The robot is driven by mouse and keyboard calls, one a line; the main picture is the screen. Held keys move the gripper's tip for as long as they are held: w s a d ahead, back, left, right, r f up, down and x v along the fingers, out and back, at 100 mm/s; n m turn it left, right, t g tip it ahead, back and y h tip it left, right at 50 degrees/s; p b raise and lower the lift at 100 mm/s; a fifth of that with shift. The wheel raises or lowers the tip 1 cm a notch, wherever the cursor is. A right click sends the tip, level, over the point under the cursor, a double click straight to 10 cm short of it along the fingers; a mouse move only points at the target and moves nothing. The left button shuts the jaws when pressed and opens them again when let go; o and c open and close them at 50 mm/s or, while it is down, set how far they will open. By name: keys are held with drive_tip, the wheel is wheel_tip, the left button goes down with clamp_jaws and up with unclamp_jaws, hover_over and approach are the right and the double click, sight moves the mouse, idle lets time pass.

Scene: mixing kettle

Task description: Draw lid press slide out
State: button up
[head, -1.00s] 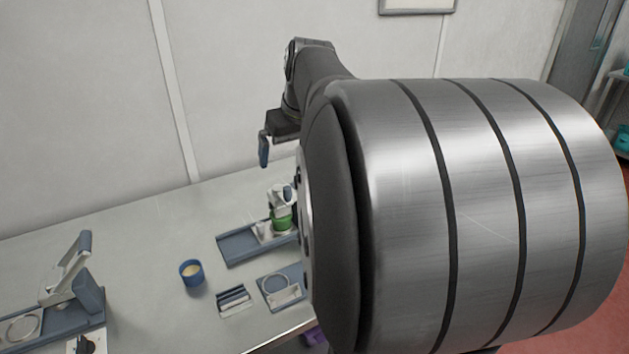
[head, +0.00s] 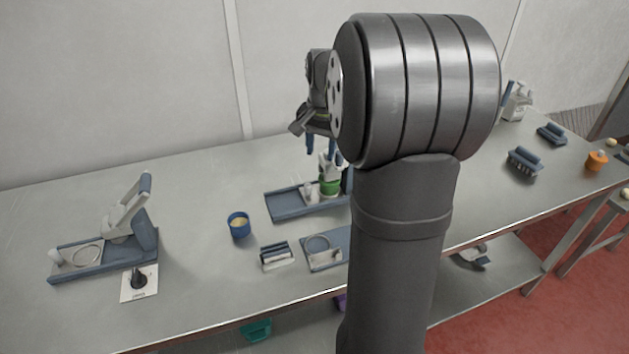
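A press with a pale raised lever (head: 128,208) stands at the left of the bench; I take it for the lid press, but cannot be sure. Its long blue-grey base (head: 70,272) carries a pale ring and a small white knob at its left end. My gripper (head: 320,146) is at the middle back, its blue fingers pointing down and apart, with nothing seen between them. It is above a blue-grey tray (head: 285,206) holding a white device with a green band (head: 330,187). My arm hides the tray's right end.
A blue cup (head: 238,225) stands between the press and tray. A slotted block (head: 276,255) and a ring fixture (head: 322,250) lie near the front edge. A card with a black knob (head: 138,280) is before the press. The bench's back left is clear.

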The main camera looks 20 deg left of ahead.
sight(308, 185)
drive_tip(key=shift+w+a+f+m+h, duration=0.45)
drive_tip(key=shift+a+f+m, duration=0.4)
drive_tip(key=shift+f+m, duration=1.35)
drive_tip(key=shift+w+a+f+m+h, duration=0.45)
drive_tip(key=shift+a+f+m, duration=0.5)
drive_tip(key=shift+f, duration=2.3)
drive_tip(key=shift+w+a+f+m+h, duration=0.3)
drive_tip(key=shift+w+a+f+m, duration=0.35)
drive_tip(key=shift+f+m, duration=1.6)
drive_tip(key=shift+a+f+n, duration=0.1)
drive_tip(key=shift+f+n, duration=0.4)
drive_tip(key=shift+f, duration=0.05)
drive_tip(key=shift+c, duration=0.2)
drive_tip(key=c, duration=0.6)
drive_tip(key=s+a, duration=0.7)
drive_tip(key=o, duration=0.7)
